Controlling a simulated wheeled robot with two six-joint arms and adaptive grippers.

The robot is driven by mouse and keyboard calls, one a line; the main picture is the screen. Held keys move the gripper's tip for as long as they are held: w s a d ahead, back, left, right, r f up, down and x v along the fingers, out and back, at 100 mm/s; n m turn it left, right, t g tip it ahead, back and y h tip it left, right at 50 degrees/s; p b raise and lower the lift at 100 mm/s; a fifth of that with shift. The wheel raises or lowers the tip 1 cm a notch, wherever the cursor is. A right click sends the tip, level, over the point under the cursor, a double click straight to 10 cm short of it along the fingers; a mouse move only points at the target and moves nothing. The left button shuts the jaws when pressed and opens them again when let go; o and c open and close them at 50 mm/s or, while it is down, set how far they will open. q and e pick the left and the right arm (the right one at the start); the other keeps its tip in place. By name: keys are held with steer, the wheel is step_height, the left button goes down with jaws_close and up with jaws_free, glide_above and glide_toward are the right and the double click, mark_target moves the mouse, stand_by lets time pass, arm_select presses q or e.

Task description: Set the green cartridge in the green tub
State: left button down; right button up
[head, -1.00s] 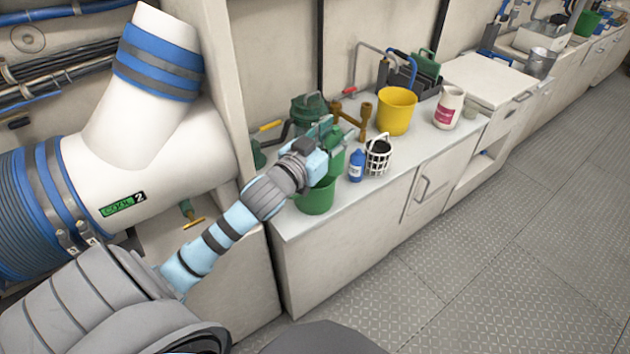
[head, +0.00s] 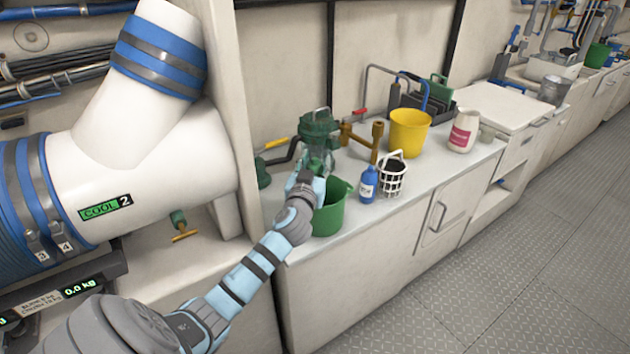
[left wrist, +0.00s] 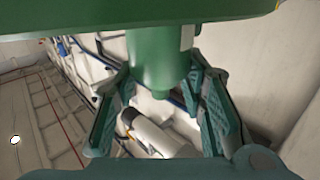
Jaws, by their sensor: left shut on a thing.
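The green tub (head: 328,220) stands upright on the counter's near left end. My left gripper (head: 316,166) is just left of and behind the tub's rim, in front of the green strainer. In the left wrist view my left gripper (left wrist: 160,100) is shut on a green cylinder with a pale patch, which I take for the green cartridge (left wrist: 158,65). A wide green part crosses the top of that view; I cannot tell whether it belongs to the cartridge. In the head view the cartridge cannot be told apart from the fingers and strainer. My right gripper is not in view.
The green strainer (head: 320,128) stands close behind my left gripper. A blue bottle (head: 368,184), black-and-white basket (head: 392,178) and yellow bucket (head: 408,132) stand right of the tub. A large white duct (head: 130,150) is at left. The counter's front strip is clear.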

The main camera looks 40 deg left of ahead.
arm_select(q)
step_height(320, 180, down, 3)
steer(key=shift+f+b, duration=0.1)
steer(key=shift+b, duration=0.4)
steer(key=shift+f+b, duration=0.25)
steer(key=shift+b, duration=0.1)
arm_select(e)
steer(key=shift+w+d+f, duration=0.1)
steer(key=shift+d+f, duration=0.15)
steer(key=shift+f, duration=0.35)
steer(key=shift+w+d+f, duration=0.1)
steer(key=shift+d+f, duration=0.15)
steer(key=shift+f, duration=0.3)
arm_select(q)
steer(key=shift+s+d+f, duration=0.1)
steer(key=shift+s+f, duration=0.05)
steer(key=c, duration=1)
jaws_free()
steer(key=shift+f, duration=0.1)
steer(key=shift+c, duration=0.2)
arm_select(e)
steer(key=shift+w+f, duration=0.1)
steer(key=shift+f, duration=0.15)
